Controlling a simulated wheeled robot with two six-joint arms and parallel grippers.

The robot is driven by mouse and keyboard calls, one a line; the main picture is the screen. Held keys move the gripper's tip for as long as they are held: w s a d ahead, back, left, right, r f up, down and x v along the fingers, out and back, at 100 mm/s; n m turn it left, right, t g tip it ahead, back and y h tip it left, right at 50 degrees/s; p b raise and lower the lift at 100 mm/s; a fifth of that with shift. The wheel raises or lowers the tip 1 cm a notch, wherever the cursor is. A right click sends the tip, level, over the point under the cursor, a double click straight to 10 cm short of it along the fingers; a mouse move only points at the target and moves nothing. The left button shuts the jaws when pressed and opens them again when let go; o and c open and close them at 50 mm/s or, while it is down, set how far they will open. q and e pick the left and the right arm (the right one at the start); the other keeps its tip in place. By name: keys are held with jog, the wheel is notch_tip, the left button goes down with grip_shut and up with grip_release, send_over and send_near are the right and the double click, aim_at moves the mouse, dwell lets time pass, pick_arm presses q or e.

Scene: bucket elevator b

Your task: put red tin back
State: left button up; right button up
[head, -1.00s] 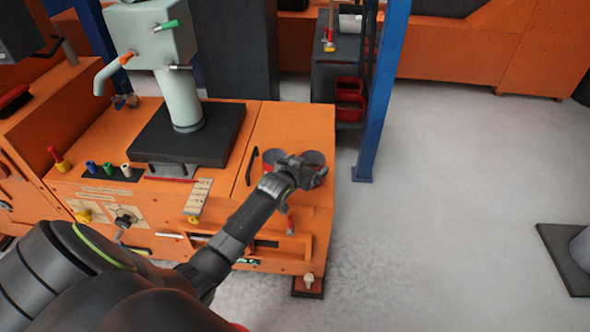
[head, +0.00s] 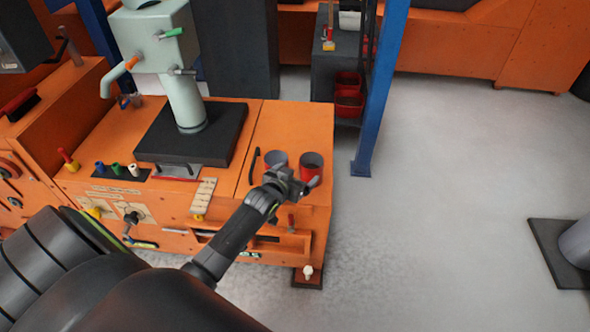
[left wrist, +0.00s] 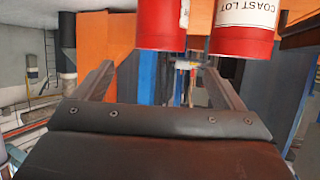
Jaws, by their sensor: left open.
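Two red tins with open tops stand side by side on the orange bench top near its right edge. In the head view these are the left tin (head: 275,158) and the right tin (head: 311,169). My right gripper is not in view.
A black handle (head: 254,165) lies left of the tins. A grey-green machine column (head: 184,100) stands on a black plate (head: 190,145). A blue post (head: 380,90) rises behind right. Red bins (head: 348,103) sit on a dark shelf.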

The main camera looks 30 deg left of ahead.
pick_arm(q)
jog(key=shift+s+r, duration=0.15)
jog(key=shift+s, duration=0.25)
jog(key=s+d+r+t, duration=0.1)
jog(key=s+d+r, duration=0.2)
jog(key=s+r, duration=0.15)
jog(key=s+a+f+g, duration=0.1)
jog(key=s+f+g, duration=0.1)
jog(key=s+f, duration=0.6)
jog(key=s+a+f+g, duration=0.1)
jog(key=s+f+g, duration=0.3)
jog(key=f, duration=0.8)
jog(key=s+f+g, duration=0.1)
jog(key=s+f, duration=0.6)
jog(key=f, duration=0.3)
jog(key=s+f+g, duration=0.3)
jog(key=s+f, duration=0.3)
jog(key=s, duration=0.6)
jog(key=s+d+f+g, duration=0.1)
jog(key=s+f+g, duration=0.2)
jog(key=s, duration=1)
notch_tip(320, 180, down, 3)
jog(key=shift+r, duration=0.1)
